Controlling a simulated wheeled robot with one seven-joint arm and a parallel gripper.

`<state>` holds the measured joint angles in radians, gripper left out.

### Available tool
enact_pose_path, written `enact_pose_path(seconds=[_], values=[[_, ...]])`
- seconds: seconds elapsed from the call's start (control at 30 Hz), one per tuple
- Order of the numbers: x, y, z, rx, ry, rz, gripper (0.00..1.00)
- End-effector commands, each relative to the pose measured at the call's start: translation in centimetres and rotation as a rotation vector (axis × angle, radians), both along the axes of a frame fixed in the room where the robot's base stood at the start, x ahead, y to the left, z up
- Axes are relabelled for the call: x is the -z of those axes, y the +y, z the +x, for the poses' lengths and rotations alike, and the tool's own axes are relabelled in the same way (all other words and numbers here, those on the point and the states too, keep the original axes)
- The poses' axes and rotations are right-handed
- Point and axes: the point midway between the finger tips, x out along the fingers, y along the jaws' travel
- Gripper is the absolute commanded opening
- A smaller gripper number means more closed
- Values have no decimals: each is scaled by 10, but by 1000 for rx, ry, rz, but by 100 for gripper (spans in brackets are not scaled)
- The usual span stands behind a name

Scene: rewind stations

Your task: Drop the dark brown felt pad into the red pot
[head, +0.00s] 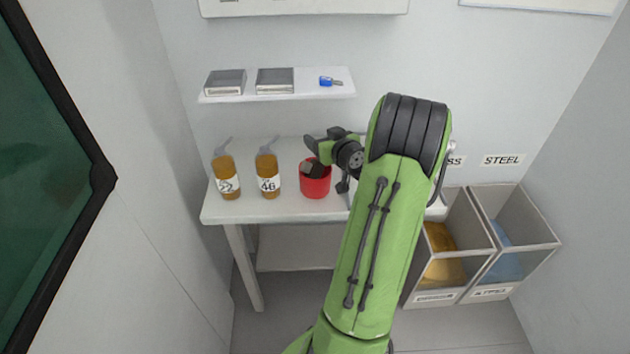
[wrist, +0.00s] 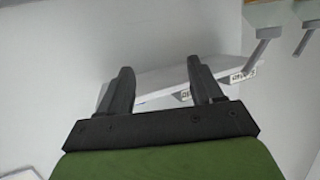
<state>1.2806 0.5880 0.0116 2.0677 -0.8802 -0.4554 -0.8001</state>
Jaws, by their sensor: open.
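The red pot (head: 315,186) stands upright on the white table, right of two amber bottles. A dark brown piece (head: 318,169), which looks like the felt pad, shows at the pot's mouth beside a greyish-brown piece (head: 307,168). How deep they sit is not clear. My gripper (head: 322,150) is just above and beside the pot, partly hidden by my arm. In the wrist view my gripper (wrist: 160,68) is open, its two dark fingers apart with nothing between them. The pot is not seen in the wrist view.
Amber bottles labelled 22 (head: 227,184) and 46 (head: 268,184) have grey spouts. Above is a shelf (head: 310,90) with two grey boxes and a blue item (head: 328,82). Open bins (head: 520,233) stand at right. My arm hides the table's right part.

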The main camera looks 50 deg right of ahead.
Motion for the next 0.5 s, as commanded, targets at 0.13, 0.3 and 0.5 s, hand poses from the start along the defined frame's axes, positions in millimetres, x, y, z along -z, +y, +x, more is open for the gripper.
enact_pose_path(seconds=[0.13,0.3,0.5], values=[[-8,11,-27,7,-1,-1,65],[-22,32,-69,10,-1,-2,65],[-38,54,-112,8,-1,-3,65]])
